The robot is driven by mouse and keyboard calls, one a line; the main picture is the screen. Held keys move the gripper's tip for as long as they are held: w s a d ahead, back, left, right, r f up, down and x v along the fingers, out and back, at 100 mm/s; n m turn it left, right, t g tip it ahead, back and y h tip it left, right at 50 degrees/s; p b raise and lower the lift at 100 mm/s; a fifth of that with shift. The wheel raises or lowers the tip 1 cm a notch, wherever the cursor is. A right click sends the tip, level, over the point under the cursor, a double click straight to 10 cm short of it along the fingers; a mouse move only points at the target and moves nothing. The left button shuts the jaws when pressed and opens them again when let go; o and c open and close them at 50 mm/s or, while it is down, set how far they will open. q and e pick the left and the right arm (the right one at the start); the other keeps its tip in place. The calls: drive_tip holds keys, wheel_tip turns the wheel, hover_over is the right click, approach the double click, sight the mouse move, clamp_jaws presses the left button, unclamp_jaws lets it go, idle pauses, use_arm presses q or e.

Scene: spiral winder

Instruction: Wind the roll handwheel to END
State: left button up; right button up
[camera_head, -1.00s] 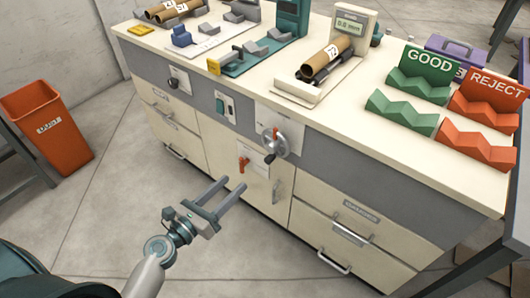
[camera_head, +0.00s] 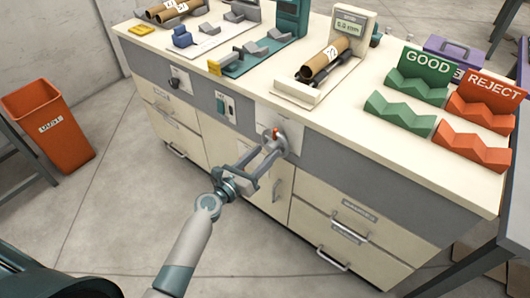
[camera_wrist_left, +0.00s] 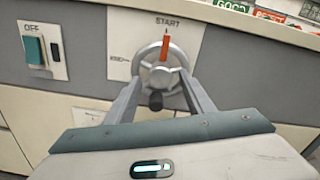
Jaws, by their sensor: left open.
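The roll handwheel (camera_head: 281,137) is a grey metal wheel on a white plate on the cabinet front. In the left wrist view the handwheel (camera_wrist_left: 176,58) has a red pointer (camera_wrist_left: 165,47) standing upright below the word START. Its black knob (camera_wrist_left: 155,101) sits at the bottom of the wheel. My left gripper (camera_head: 275,148) is open in front of the wheel. In the wrist view the fingers of my left gripper (camera_wrist_left: 160,86) lie on either side of the knob. I cannot tell whether they touch the wheel. END is not readable.
A green switch (camera_wrist_left: 34,50) marked OFF is left of the wheel. Drawers (camera_head: 340,222) are below right. The bench top above carries a roll stand with a cardboard tube (camera_head: 325,62), green GOOD racks (camera_head: 400,112) and red REJECT racks (camera_head: 470,148). An orange bin (camera_head: 60,140) stands far left.

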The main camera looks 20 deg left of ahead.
use_arm(q)
drive_tip(key=shift+w+d, duration=0.2)
drive_tip(key=shift+w, duration=0.3)
drive_tip(key=c, duration=1)
drive_tip(key=shift+c, duration=0.2)
